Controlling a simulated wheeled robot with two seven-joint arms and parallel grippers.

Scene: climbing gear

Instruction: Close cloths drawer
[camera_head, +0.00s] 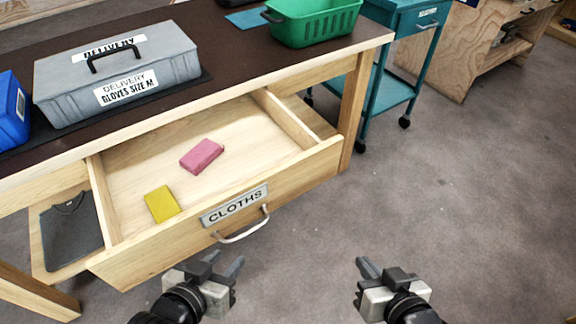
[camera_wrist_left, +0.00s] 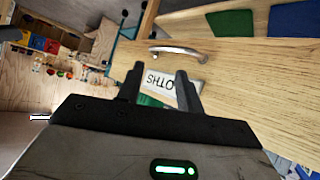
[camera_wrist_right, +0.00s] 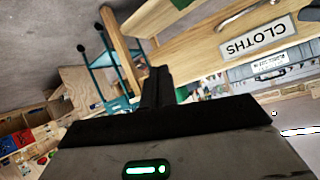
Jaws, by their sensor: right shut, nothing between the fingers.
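The cloths drawer (camera_head: 125,258) is pulled far out of the wooden bench, with a pink cloth (camera_head: 201,156) and a yellow cloth (camera_head: 161,204) inside. Its front bears a CLOTHS label (camera_head: 234,205) and a metal handle (camera_head: 242,228). The handle also shows in the left wrist view (camera_wrist_left: 180,51), and the label in the right wrist view (camera_wrist_right: 258,37). My left gripper (camera_head: 224,265) is open and empty, in front of the drawer and apart from the handle. My right gripper (camera_head: 368,268) is shut and empty, right of the drawer front, touching nothing.
A grey delivery box (camera_head: 60,78), a blue box (camera_head: 12,115) and a green basket (camera_head: 315,20) stand on the bench top. A grey garment (camera_head: 70,230) lies on the lower shelf. A teal cart (camera_head: 395,90) stands behind right. The floor at right is clear.

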